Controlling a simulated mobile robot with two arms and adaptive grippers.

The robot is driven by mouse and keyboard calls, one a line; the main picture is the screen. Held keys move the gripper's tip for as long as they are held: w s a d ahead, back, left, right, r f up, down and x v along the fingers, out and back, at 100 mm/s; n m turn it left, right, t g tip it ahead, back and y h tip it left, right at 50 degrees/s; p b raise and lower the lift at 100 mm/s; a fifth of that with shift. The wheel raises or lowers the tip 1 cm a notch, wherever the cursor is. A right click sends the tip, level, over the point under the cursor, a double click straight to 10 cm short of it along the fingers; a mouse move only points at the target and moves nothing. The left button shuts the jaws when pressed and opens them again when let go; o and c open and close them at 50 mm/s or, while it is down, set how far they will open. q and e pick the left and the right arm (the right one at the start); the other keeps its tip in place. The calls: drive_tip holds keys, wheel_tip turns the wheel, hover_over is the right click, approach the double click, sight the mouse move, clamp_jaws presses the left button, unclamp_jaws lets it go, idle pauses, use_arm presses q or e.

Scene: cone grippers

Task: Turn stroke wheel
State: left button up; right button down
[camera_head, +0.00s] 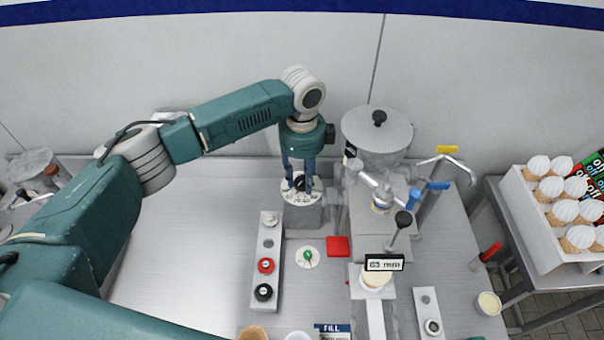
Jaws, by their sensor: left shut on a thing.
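The stroke wheel appears to be the pale round dial (301,198) with dark markings on top of a grey block, right of the table's middle. My left gripper (301,184) points straight down over this dial and is shut on a small dark knob at its centre. The fingers hide most of the knob. A small display (384,263) reading "63 mm" stands on the machine to the right. My right gripper is not in view.
A lidded metal hopper (378,135) stands right of my left gripper, with levers beside it. A control strip (267,262) with red and black knobs, a green-knobbed dial (308,257) and a red pad (338,246) lie in front. A box of cones (560,205) stands far right. The left tabletop is clear.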

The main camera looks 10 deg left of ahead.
sight(302, 181)
use_arm(q)
drive_tip(key=shift+w+r+m, duration=0.1)
drive_tip(key=shift+m, duration=1)
drive_tip(key=o, duration=1.1)
drive_tip(key=shift+o, duration=0.2)
wheel_tip(302, 181, up, 12)
